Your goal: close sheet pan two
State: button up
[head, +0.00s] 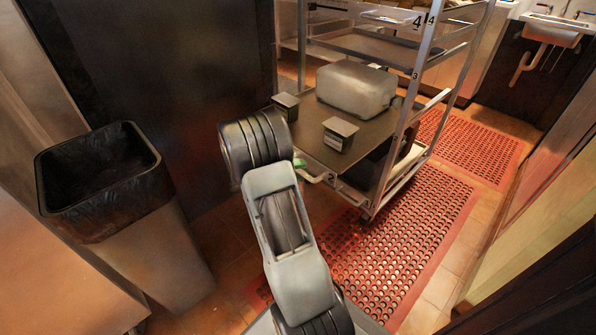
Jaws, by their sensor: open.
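Sheet pan two (312,139) is a flat dark tray at the rack level marked 2. It sticks out of the rack toward my arm. On it are a large pale wrapped block (355,88) and two small metal containers, one near the left edge (287,104) and one nearer the front (340,133). My gripper (313,178) is at the pan's front edge, left of the label 2. It is open and mostly hidden behind my wrist. I cannot tell whether it touches the pan.
The wheeled metal rack (408,125) has further levels marked 3 and 4 above. A bin with a black liner (100,180) stands at the left. A red perforated mat (395,245) covers the floor in front of and beside the rack. A dark panel (165,75) is behind.

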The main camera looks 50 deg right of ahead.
jog(key=shift+c, duration=0.2)
grip_shut()
dwell(0.3)
